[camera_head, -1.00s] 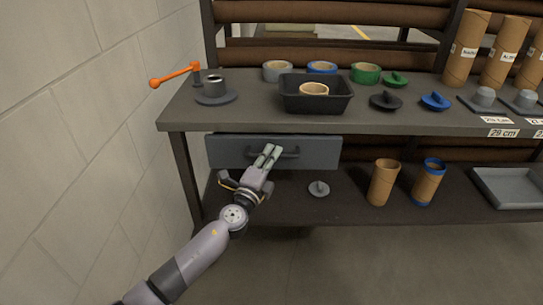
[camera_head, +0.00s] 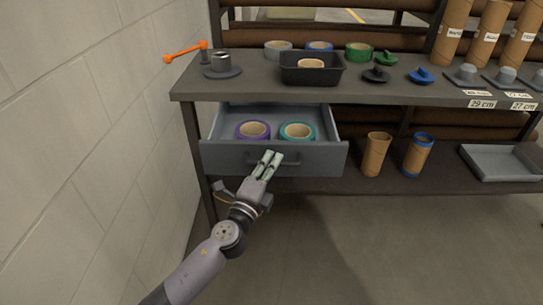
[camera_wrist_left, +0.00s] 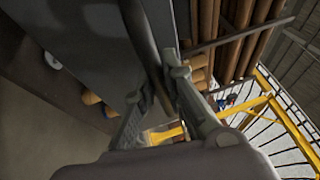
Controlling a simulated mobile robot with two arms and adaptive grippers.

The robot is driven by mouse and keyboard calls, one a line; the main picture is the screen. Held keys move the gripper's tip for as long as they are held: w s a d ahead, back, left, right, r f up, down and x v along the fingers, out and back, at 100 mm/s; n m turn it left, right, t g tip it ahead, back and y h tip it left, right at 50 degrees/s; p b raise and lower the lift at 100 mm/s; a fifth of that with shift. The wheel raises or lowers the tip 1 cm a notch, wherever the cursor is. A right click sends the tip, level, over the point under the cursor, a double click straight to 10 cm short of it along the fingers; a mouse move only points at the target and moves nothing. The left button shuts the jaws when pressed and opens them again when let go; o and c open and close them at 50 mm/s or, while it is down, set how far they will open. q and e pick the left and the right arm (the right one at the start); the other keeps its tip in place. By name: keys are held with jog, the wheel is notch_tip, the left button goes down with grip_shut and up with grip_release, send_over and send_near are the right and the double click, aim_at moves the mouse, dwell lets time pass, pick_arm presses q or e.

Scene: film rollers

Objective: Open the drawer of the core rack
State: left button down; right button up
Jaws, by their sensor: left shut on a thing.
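The grey drawer (camera_head: 222,157) of the core rack (camera_head: 190,92) hangs under the worktop and is pulled out, with its inside showing. A purple tape roll (camera_head: 252,131) and a teal tape roll (camera_head: 297,132) lie in it. My left gripper (camera_head: 270,160) is at the drawer front, shut on the dark bar handle (camera_head: 291,158). In the left wrist view the handle (camera_wrist_left: 152,60) runs between the two fingers (camera_wrist_left: 160,95). My right gripper is in neither view.
A black tray (camera_head: 311,76) with a tape roll, an orange crank (camera_head: 186,52), tape rolls and coloured plugs stand on the worktop. Cardboard tubes (camera_head: 376,154) and a grey tray (camera_head: 500,165) are on the lower shelf. A block wall stands close on the left.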

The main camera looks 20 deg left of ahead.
pick_arm(q)
jog(key=shift+s+d, duration=0.25)
jog(key=shift+s, duration=0.65)
jog(key=shift+s+d, duration=0.25)
jog(key=shift+s, duration=0.6)
jog(key=shift+s+d, duration=0.25)
jog(key=shift+s, duration=0.65)
jog(key=c, duration=1.6)
grip_release()
jog(key=shift+c, duration=0.2)
jog(key=v, duration=1.2)
